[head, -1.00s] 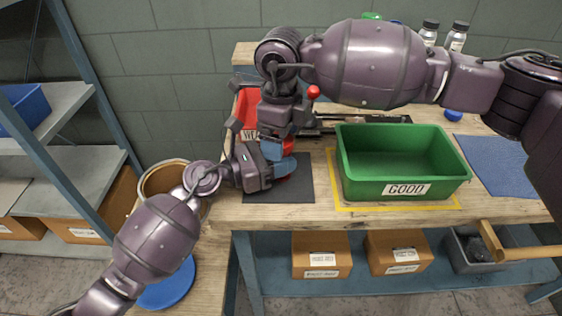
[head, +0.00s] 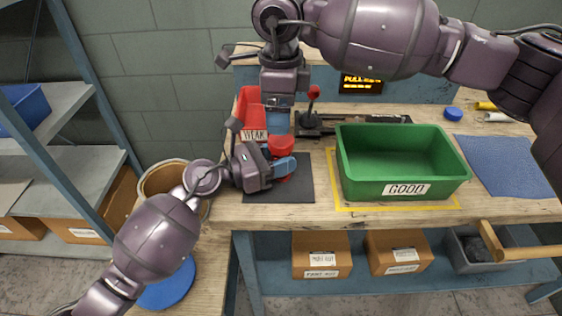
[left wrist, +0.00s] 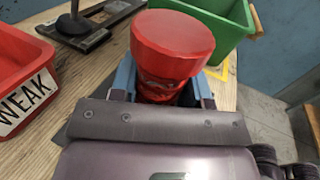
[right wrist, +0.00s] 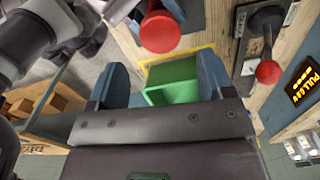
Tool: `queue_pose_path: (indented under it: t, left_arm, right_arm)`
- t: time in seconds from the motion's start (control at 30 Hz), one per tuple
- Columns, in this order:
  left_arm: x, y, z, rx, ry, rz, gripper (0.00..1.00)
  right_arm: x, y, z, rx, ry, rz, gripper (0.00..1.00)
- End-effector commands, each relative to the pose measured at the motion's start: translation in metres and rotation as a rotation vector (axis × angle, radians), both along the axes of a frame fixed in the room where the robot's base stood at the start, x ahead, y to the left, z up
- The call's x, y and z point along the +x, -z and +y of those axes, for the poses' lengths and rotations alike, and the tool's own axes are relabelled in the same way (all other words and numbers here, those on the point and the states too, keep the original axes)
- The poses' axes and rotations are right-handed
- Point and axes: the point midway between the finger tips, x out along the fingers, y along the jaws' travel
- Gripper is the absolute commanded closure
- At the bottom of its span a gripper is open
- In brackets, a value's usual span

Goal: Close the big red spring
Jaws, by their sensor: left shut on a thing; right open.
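The red piece (head: 282,142) is a cylinder with a wider round red top, standing over the dark mat (head: 297,190). It fills the middle of the left wrist view (left wrist: 172,45) and shows at the top of the right wrist view (right wrist: 160,30). My left gripper (head: 279,166) is shut on its lower body, fingers on both sides. I cannot make out separate coils; the fingers hide its lower part. My right gripper (head: 278,118) is open and empty, pointing down above and behind the red piece. Its two fingers stand wide apart in the right wrist view (right wrist: 163,78).
A red WEAK bin (head: 250,104) stands behind left, close to both grippers. A lever with a red knob (head: 313,92) is behind right, below a PULL display (head: 361,84). A green GOOD bin (head: 403,188) stands to the right. A blue mat (head: 503,165) lies clear.

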Motion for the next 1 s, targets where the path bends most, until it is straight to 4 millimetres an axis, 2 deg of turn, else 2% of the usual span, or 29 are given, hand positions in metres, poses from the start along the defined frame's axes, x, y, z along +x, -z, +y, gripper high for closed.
queue_pose_path:
  t: [0.2,0.57,0.77,1.0]
  left_arm:
    - [0.000,0.000,0.000,0.000,0.000,0.000,1.00]
    - [0.000,0.000,0.000,0.000,0.000,0.000,1.00]
    - [0.000,0.000,0.000,0.000,0.000,0.000,1.00]
    - [0.000,0.000,0.000,0.000,0.000,0.000,1.00]
  right_arm:
    - [0.000,-0.010,0.000,-0.001,-0.111,-0.001,0.26]
    - [0.000,-0.010,0.000,-0.001,-0.118,0.000,0.26]
    - [-0.001,0.004,0.000,-0.002,-0.117,0.003,0.26]
    - [0.000,0.038,0.000,-0.001,-0.117,0.002,0.26]
